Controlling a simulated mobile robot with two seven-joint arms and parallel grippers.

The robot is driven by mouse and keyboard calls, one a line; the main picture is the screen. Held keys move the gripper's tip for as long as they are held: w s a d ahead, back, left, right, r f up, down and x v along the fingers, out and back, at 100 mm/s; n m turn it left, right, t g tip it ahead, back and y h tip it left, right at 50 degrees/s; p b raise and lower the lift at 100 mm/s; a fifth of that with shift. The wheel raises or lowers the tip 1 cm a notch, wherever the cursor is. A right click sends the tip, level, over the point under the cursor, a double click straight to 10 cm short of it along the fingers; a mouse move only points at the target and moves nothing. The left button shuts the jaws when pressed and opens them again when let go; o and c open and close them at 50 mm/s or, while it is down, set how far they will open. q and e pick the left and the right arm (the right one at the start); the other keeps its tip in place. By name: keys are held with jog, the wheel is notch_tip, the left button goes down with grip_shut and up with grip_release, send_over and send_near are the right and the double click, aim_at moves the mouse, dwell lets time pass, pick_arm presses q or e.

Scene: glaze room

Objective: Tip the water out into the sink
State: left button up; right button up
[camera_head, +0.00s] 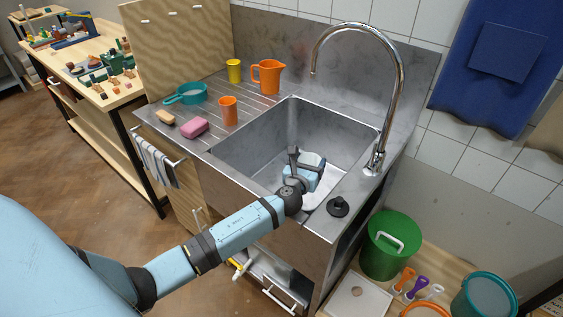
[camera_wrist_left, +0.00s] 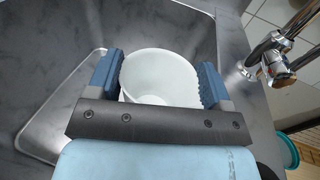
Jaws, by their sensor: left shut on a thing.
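The steel sink (camera_head: 257,137) is set in the counter, and its wall also fills the upper part of the left wrist view (camera_wrist_left: 160,25). My left gripper (camera_head: 301,170) is inside the sink opening, near the front right. It is shut on a white cup (camera_head: 313,162). In the left wrist view the white cup (camera_wrist_left: 160,72) sits between the two blue fingers of my left gripper (camera_wrist_left: 159,80), its round mouth facing the camera. I see no water clearly in the cup or the sink. My right gripper is in neither view.
The chrome faucet (camera_head: 396,100) arches over the sink's right side. A black plug (camera_head: 338,206) lies on the front right rim.

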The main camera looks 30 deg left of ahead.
aim_at(301, 160)
pick_arm(q)
jog(key=shift+w+a+f+n+g+p, duration=0.1)
jog(key=shift+a+f+n+g+p, duration=0.15)
jog(key=shift+a+n, duration=0.25)
jog(key=shift+w+a+f+n+g+p, duration=0.15)
jog(key=shift+a+n+p, duration=0.2)
jog(key=shift+a+n, duration=0.15)
jog(key=shift+w+a+f+n+g+p, duration=0.1)
jog(key=shift+a+f+n+g+p, duration=0.1)
jog(key=shift+a+n+p, duration=0.25)
jog(key=shift+w+a+f+n+g+h+p, duration=0.2)
jog(key=shift+a+f+n+g+h+p, duration=0.3)
jog(key=shift+a+n+p, duration=0.45)
jog(key=shift+w+a+f+n+g+h+p, duration=0.3)
jog(key=shift+a+n+h+p, duration=0.4)
jog(key=shift+n+p, duration=0.25)
jog(key=shift+w+a+f+n+g+h+p, duration=0.15)
jog(key=shift+a+f+n+g+h+p, duration=0.3)
jog(key=shift+a+n+p, duration=0.55)
jog(key=shift+a+r+n+h, duration=0.1)
jog(key=shift+n+h, duration=0.25)
jog(key=shift+n, duration=0.1)
jog(key=shift+a+r+n, duration=0.1)
jog(key=shift+a+n, duration=0.05)
jog(key=shift+n, duration=0.15)
jog(key=shift+w+a+n+g+h+b, duration=0.2)
jog(key=shift+a+n+g+h+b, duration=0.2)
jog(key=shift+a+h+b, duration=0.15)
